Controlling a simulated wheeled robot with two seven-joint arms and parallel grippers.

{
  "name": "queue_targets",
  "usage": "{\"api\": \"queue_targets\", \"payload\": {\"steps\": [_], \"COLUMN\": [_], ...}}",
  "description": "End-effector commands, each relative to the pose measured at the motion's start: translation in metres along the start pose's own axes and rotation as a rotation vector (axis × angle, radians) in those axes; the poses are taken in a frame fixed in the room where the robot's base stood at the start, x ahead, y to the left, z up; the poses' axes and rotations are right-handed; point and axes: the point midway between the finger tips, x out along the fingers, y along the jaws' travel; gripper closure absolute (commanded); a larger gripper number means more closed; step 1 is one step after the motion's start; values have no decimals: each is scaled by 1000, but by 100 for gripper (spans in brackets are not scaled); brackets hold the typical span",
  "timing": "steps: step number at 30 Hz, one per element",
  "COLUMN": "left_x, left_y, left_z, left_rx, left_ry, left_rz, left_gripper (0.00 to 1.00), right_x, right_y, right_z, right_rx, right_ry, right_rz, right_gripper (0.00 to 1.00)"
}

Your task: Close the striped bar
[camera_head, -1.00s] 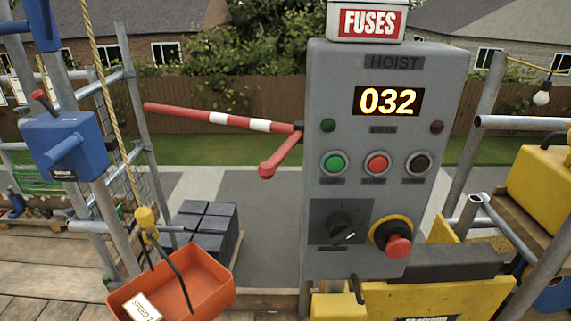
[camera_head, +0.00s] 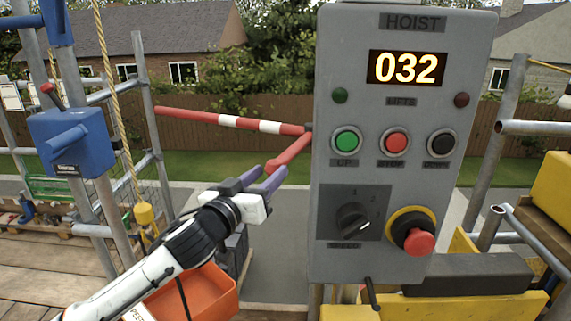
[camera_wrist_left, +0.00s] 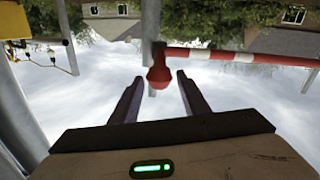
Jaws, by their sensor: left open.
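The red and white striped bar (camera_head: 232,122) reaches left from the hoist panel across the gap, slightly raised at its far end. A red handle (camera_head: 290,153) with a rounded end sticks out towards me from its hinge by the panel. My left gripper (camera_head: 270,178) is open at the handle's end in the head view. In the left wrist view the handle's rounded red end (camera_wrist_left: 159,76) shows between and just beyond the open fingers (camera_wrist_left: 158,97); I cannot tell whether they touch it. The bar (camera_wrist_left: 237,56) runs off to the right there. My right gripper is not in view.
The grey hoist panel (camera_head: 400,275) with buttons, a dial and a red stop knob (camera_head: 419,242) stands right of the handle. A blue box on a pole (camera_head: 70,140) and a rope (camera_head: 118,110) are at left. An orange tub (camera_head: 205,297) lies below my left arm.

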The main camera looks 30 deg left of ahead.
Motion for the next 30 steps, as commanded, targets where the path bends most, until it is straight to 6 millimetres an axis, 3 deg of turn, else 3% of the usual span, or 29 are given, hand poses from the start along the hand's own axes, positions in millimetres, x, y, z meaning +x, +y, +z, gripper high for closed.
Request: {"api": "queue_targets", "payload": {"steps": [16, 22, 30], "left_x": [84, 96, 97], "left_y": [0, 0, 0], "left_z": [0, 1, 2], "left_rx": [0, 1, 1], "left_ry": [-2, -3, -4], "left_rz": [-1, 0, 0], "left_gripper": [58, 58, 58], "right_x": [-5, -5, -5], "right_y": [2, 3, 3], "right_z": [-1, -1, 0], "right_rx": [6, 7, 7], "right_ry": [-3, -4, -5], "right_rz": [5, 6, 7], "right_gripper": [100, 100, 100]}}
